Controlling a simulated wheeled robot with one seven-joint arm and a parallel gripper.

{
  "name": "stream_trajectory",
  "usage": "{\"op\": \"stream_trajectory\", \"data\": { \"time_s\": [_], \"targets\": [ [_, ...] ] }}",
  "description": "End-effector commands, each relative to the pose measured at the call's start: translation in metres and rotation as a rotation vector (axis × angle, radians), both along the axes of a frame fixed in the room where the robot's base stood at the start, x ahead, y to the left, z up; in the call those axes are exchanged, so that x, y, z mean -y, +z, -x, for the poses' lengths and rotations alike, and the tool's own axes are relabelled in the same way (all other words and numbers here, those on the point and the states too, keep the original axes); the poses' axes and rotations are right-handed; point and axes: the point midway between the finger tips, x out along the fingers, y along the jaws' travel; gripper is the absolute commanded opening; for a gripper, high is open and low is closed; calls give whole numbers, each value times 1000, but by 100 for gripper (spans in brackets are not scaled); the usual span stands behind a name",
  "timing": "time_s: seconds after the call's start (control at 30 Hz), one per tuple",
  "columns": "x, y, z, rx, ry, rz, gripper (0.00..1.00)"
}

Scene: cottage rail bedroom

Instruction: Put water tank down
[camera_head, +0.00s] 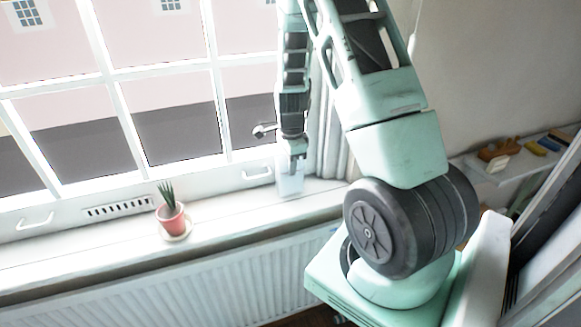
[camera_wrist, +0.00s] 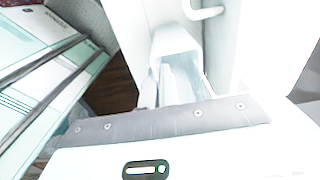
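The water tank (camera_head: 290,184) is a pale, see-through container at the window sill (camera_head: 235,213), near its right end. It looks upright, with its lower end at the level of the sill; I cannot tell for sure whether it touches. My gripper (camera_head: 296,160) points down at the top of the tank and appears shut on it. In the wrist view the tank (camera_wrist: 177,42) is straight ahead of my gripper (camera_wrist: 178,88), close to the fingers. Glare and pale surfaces blur the finger contact there.
A potted plant (camera_head: 172,218) in a pink pot stands on the sill to the left. Between it and the tank the sill is clear. The window (camera_head: 170,120) with its handle rises behind, and a radiator (camera_head: 200,287) is below. A shelf (camera_head: 505,168) with small items is at right.

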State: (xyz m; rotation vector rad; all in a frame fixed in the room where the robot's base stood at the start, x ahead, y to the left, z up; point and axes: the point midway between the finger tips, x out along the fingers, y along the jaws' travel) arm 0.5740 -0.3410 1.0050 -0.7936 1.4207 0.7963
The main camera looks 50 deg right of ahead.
Motion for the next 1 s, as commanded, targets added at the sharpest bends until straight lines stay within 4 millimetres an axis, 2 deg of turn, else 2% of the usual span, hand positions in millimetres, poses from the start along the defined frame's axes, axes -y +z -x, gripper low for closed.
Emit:
{"op": "stream_trajectory", "data": {
  "time_s": [0.1,0.5,0.57,0.6,0.87,1.0],
  "targets": [
    [0,-9,0,1,0,-1,0],
    [0,-15,0,2,0,1,0],
    [0,-14,0,2,1,1,19],
    [0,-14,0,2,1,1,24],
    [0,-13,0,2,1,1,24],
    [0,-5,-1,3,1,2,24]
  ]
}}
